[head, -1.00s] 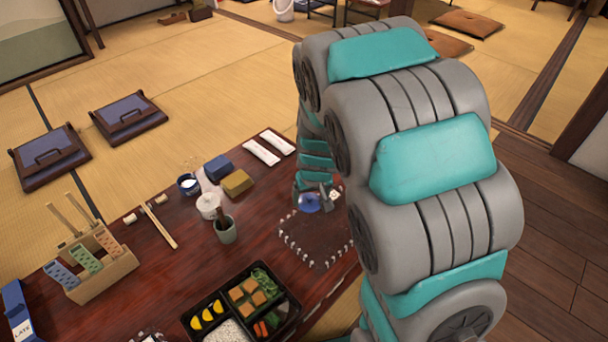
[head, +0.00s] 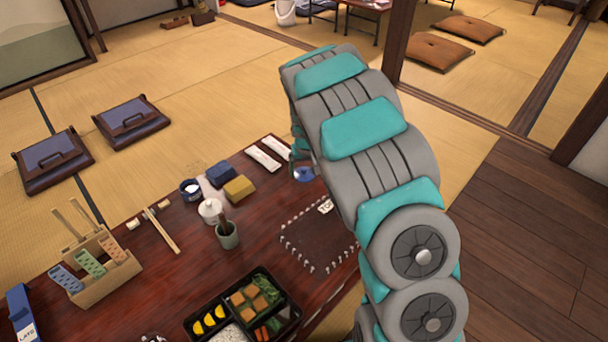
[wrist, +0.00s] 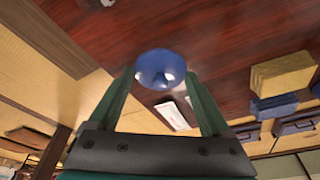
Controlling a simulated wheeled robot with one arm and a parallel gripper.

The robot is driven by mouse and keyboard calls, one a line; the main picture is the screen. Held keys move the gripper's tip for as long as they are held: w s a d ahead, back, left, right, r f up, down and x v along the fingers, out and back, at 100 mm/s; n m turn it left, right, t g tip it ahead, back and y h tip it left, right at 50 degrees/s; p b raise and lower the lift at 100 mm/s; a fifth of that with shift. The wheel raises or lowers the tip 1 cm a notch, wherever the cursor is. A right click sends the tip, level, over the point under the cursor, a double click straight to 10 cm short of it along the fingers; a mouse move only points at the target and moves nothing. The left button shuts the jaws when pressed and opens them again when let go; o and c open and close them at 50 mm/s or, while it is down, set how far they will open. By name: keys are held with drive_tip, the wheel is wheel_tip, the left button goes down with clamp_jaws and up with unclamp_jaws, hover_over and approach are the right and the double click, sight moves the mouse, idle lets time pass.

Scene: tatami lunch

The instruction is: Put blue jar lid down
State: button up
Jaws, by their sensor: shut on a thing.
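The blue jar lid (wrist: 161,69) is a round, shiny dome. In the wrist view it sits between the fingertips of my gripper (wrist: 160,82), which is shut on it. In the head view the lid (head: 304,174) shows as a small blue disc at the far right part of the dark red table (head: 190,262), beyond the stitched dark mat. My arm hides most of the gripper there. I cannot tell whether the lid touches the table.
The dark mat (head: 318,240) with a white-edged border and a small label lies nearer. White packets (head: 263,158), a yellow block (head: 239,188) and a blue block (head: 220,173) lie left of the lid. A white-lidded pot (head: 210,210) and a bento box (head: 245,308) stand nearer.

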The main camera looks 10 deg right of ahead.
sight(304, 172)
drive_tip(key=shift+w, duration=0.35)
drive_tip(key=shift+f, duration=1.8)
drive_tip(key=o, duration=1.1)
drive_tip(key=shift+f, duration=0.1)
drive_tip(key=shift+o, duration=0.2)
